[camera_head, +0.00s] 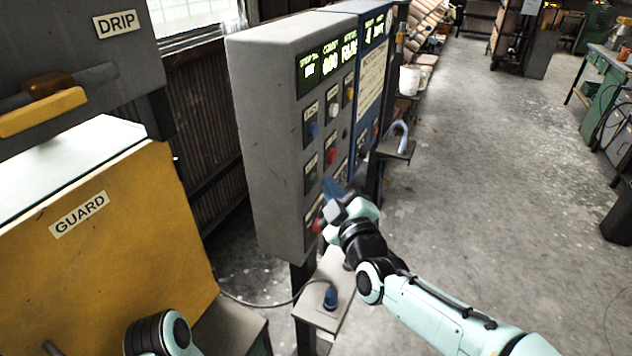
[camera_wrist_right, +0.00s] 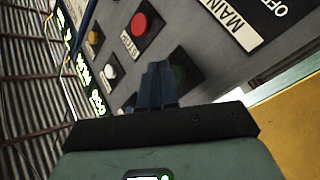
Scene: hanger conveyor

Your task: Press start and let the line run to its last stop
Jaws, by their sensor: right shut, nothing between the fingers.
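The grey control box (camera_head: 262,130) stands upright in the middle of the head view, with a lit green display (camera_head: 327,68) and several buttons on its face. A green button (camera_head: 311,180) sits low on the left, with a red button (camera_head: 330,155) above and to its right. In the right wrist view, the red stop button (camera_wrist_right: 140,24) shows clearly, and a dark green button (camera_wrist_right: 179,74) is partly hidden behind my fingers. My right gripper (camera_head: 331,187) is shut and empty, its blue fingertips (camera_wrist_right: 158,82) close before the panel. I cannot tell whether they touch. My left gripper is out of view.
A yellow guard (camera_head: 110,245) and a grey drip housing (camera_head: 75,60) fill the left. A blue cabinet (camera_head: 372,60) adjoins the box. A small shelf with a blue knob (camera_head: 331,298) is below my right gripper. Open floor (camera_head: 490,170) lies to the right.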

